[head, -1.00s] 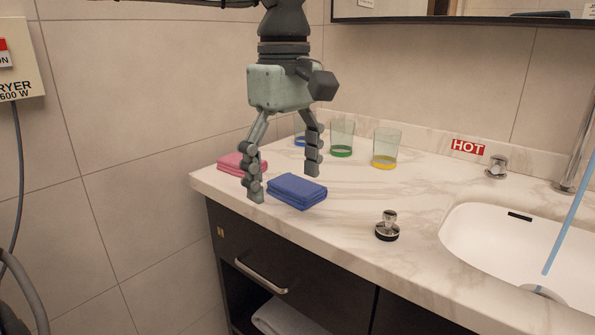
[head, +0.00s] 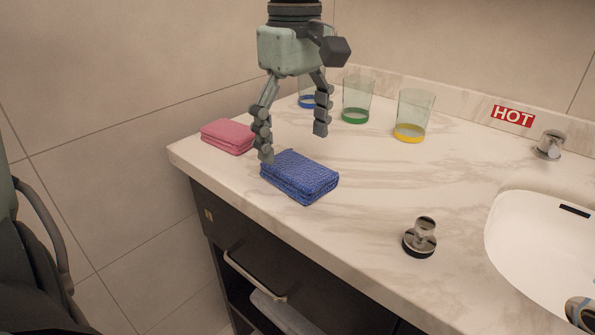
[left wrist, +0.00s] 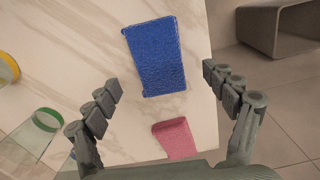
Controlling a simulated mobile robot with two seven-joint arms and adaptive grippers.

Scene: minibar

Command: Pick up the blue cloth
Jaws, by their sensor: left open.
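The folded blue cloth (head: 300,178) lies flat on the marble counter near its front-left edge. It also shows in the left wrist view (left wrist: 156,56), ahead of the fingertips. My left gripper (head: 292,145) points down, open and empty, above and just behind the blue cloth. In the head view its left finger overlaps the cloth's back-left corner; I cannot tell if it touches. In the left wrist view the open fingers (left wrist: 163,88) are spread wider than the cloth. My right gripper is not in view.
A folded pink cloth (head: 228,137) lies to the left of the blue one. Glasses with blue (head: 307,92), green (head: 356,100) and yellow (head: 412,117) bases stand behind. A metal stopper (head: 420,237) and the sink (head: 545,245) are to the right.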

